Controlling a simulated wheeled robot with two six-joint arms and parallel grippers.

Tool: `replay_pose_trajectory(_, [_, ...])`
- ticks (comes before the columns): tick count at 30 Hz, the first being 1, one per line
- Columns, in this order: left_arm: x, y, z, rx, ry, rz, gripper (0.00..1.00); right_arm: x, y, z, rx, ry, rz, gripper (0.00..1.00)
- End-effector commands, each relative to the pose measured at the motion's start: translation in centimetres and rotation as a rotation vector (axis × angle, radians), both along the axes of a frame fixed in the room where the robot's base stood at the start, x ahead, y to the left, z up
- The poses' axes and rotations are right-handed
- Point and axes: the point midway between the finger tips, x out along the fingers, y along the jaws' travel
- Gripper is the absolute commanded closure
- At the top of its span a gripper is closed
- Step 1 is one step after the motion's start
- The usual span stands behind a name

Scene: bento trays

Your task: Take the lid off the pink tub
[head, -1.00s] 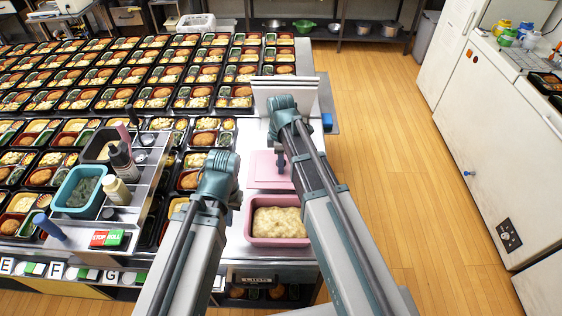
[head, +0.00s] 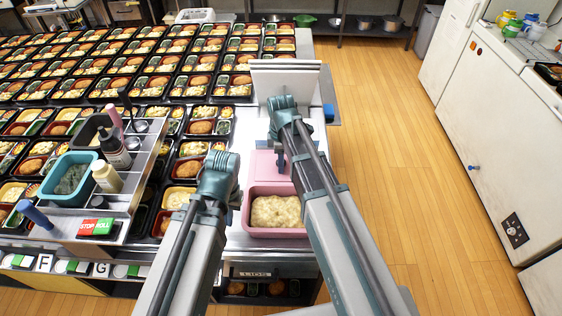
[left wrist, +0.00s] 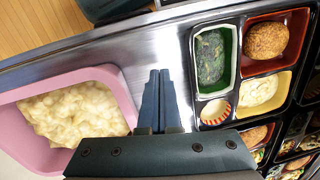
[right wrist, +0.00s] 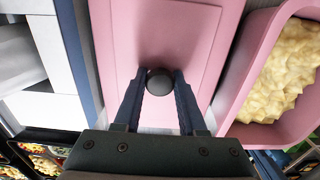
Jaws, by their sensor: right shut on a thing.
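The pink tub (head: 249,216) stands open on the metal counter with pale, lumpy food (head: 276,212) inside. It shows at the right of the right wrist view (right wrist: 236,82) and the left of the left wrist view (left wrist: 122,92). The flat pink lid (head: 264,163) is off the tub, just beyond it. My right gripper (right wrist: 160,75) is shut on the lid's dark round knob (right wrist: 159,84). I cannot tell whether the lid touches the counter. My left gripper (left wrist: 158,75) is shut and empty, beside the tub.
Filled bento trays (head: 200,127) cover the counter to the left and beyond. A grey rack (head: 150,165) with bottles, a teal tub (head: 52,196) and STOP/ROLL buttons (head: 95,227) stands at left. A white upright panel (head: 283,72) stands beyond the lid. Wooden floor at right is clear.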

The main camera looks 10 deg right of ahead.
Motion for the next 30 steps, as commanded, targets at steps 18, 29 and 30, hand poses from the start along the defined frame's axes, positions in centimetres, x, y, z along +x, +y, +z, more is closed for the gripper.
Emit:
replay_pose_trajectory(18, [0.0, 0.0, -0.5, 0.0, 0.0, 0.0, 1.0, 0.0, 0.0, -0.5, 0.0, 0.0, 0.0, 1.0])
replay_pose_trajectory(29, [0.0, 0.0, -1.5, 0.0, 0.0, 0.0, 1.0, 0.0, 0.0, -1.5, 0.0, 0.0, 0.0, 1.0])
replay_pose_trajectory(30, [0.0, 0.0, -1.7, 0.0, 0.0, 0.0, 1.0, 0.0, 0.0, -1.6, 0.0, 0.0, 0.0, 1.0])
